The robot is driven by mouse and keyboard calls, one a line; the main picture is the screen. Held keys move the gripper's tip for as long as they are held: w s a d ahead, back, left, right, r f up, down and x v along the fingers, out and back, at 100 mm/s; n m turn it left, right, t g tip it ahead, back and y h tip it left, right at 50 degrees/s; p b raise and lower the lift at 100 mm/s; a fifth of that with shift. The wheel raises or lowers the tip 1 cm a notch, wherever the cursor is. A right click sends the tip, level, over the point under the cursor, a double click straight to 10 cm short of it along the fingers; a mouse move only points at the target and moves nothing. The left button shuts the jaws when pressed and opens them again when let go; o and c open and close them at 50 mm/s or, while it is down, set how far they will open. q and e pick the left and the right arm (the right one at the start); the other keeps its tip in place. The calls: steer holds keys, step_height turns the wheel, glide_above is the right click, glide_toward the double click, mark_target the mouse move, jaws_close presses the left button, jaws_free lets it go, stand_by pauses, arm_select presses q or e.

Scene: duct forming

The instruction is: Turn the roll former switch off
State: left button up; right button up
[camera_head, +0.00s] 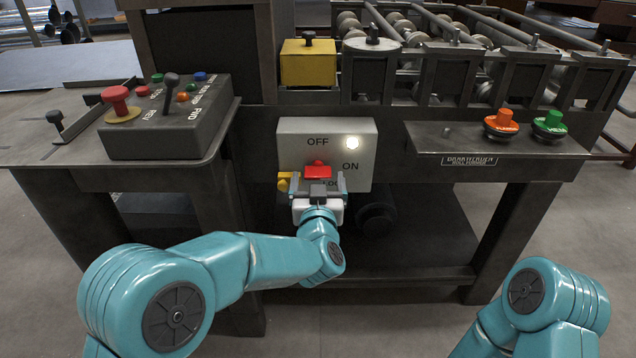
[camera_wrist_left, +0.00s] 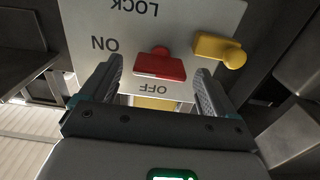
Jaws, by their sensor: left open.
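The roll former switch box (camera_head: 290,150) is a grey panel marked OFF at the top, ON at the right and LOCK below. A red switch handle (camera_head: 318,170) sits at its middle. In the left wrist view the panel (camera_wrist_left: 215,20) appears upside down, with the red handle (camera_wrist_left: 160,66) in the middle. My left gripper (camera_head: 318,184) is in front of the lower panel, open, its fingers on either side of the handle. I cannot tell whether they touch it or which label it points to. My right gripper is out of view.
A lit lamp (camera_head: 352,143) is on the panel's upper right, and a yellow tab (camera_head: 285,181) at its lower left. A control box (camera_head: 170,118) with buttons and a lever stands at the left. Orange (camera_head: 501,122) and green (camera_head: 549,124) knobs sit on the right shelf.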

arm_select(q)
steer(key=shift+w, duration=0.3)
steer(key=c, duration=1.1)
steer(key=shift+o, duration=0.2)
